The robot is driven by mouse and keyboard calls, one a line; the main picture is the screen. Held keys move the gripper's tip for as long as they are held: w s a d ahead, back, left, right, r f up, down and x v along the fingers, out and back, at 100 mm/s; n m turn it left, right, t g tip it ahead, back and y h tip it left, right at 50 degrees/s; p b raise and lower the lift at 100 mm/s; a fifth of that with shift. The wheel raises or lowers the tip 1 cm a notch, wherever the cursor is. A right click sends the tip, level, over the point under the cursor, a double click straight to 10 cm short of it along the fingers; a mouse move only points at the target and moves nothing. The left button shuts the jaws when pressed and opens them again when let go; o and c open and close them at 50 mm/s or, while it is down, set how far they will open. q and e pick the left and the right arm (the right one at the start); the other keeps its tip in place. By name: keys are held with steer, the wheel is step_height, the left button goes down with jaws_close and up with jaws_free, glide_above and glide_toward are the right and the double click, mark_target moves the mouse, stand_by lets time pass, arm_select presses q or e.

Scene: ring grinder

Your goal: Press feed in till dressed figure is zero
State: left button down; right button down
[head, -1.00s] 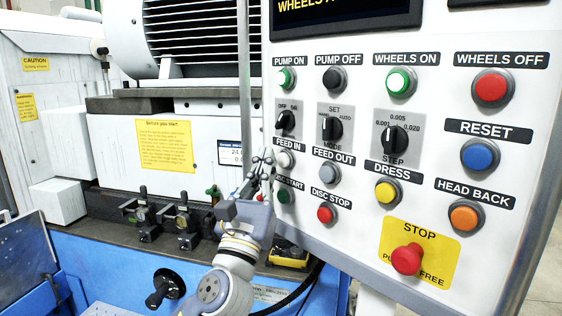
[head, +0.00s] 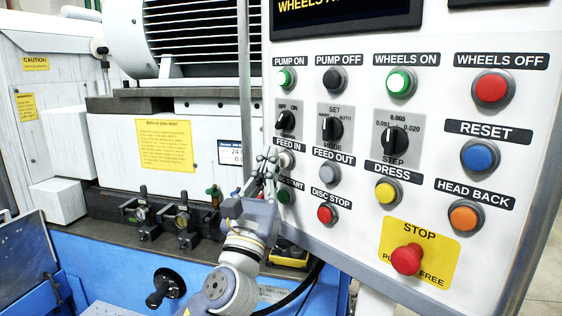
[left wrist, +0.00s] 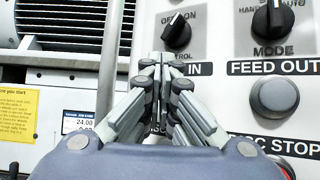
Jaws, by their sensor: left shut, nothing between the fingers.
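The control panel (head: 350,190) carries the white FEED IN button (head: 285,160), just under its label. My left gripper (head: 270,157) is shut and empty, its fingertips at the left edge of that button; I cannot tell whether they touch it. In the left wrist view the shut fingertips (left wrist: 160,62) cover the place of the button, and only the end of its label shows. A small readout (head: 230,152) on the machine shows 24 on one line; in the left wrist view its lower line is partly hidden. My right gripper is out of view.
The grey FEED OUT button (head: 325,173) is to the right and the green DISC START button (head: 285,193) just below. The red STOP button (head: 407,259) is lower right. A grey vertical post (head: 244,90) stands left of the panel. The top display (head: 345,12) is cut off.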

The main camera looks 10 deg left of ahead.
arm_select(q)
steer(key=shift+w+d, duration=0.3)
steer(key=shift+w, duration=0.1)
stand_by(0.5)
steer(key=shift+s+a, duration=0.1)
steer(key=shift+s, duration=0.05)
steer(key=shift+s+a+p, duration=0.3)
steer(key=shift+s+a, duration=0.1)
steer(key=shift+s, duration=0.2)
steer(key=s+a, duration=0.1)
steer(key=s, duration=0.1)
steer(key=s+a+p, duration=0.1)
steer(key=s+a, duration=0.1)
stand_by(0.6)
stand_by(1.9)
